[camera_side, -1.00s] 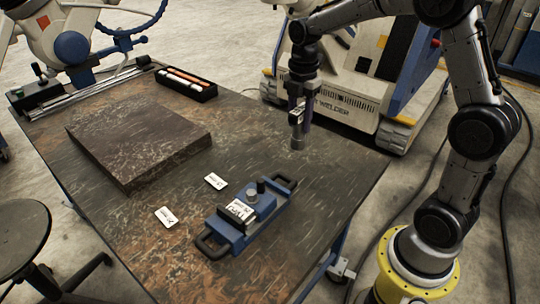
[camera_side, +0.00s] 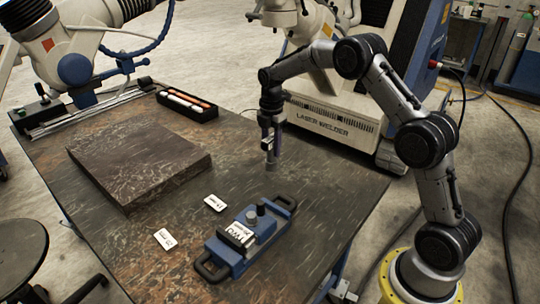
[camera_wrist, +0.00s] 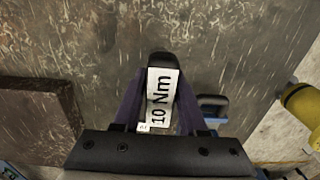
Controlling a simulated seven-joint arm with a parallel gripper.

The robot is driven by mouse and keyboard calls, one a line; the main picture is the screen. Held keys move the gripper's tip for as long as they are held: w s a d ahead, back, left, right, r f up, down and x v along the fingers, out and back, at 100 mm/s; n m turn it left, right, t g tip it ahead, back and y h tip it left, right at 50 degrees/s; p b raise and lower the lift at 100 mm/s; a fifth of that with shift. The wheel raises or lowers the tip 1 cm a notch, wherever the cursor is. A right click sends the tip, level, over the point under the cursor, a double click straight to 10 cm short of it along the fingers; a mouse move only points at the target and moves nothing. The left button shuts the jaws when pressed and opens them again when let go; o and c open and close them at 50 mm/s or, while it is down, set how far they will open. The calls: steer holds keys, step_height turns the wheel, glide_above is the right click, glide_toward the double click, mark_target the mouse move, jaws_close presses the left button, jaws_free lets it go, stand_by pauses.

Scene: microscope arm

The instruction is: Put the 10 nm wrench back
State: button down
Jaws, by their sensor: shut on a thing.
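My gripper (camera_side: 271,150) is shut on the 10 Nm wrench (camera_wrist: 162,98). In the wrist view the wrench's white "10 Nm" label lies between my two purple fingers, with its dark rounded end past them. In the side view the wrench hangs upright below my gripper, over the right rear part of the table, and seems clear of the top. Its lower end is small there. A black tray (camera_side: 190,114) with white and orange tools in it lies at the table's back edge, left of my gripper.
A dark raised slab (camera_side: 140,155) covers the left of the table (camera_side: 330,195). A blue fixture with black handles (camera_side: 247,236) stands at the front. Two white cards (camera_side: 214,203) (camera_side: 165,239) lie beside it. The laser welder (camera_side: 330,122) stands behind the table.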

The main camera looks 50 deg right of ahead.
mark_target(270, 155)
steer(key=shift+w+d+f, duration=0.1)
steer(key=shift+w+f, duration=0.25)
steer(key=shift+w, duration=0.05)
steer(key=shift+f, duration=1.5)
steer(key=shift+f, duration=0.1)
steer(key=shift+c, duration=2.3)
jaws_free()
steer(key=shift+f, duration=0.1)
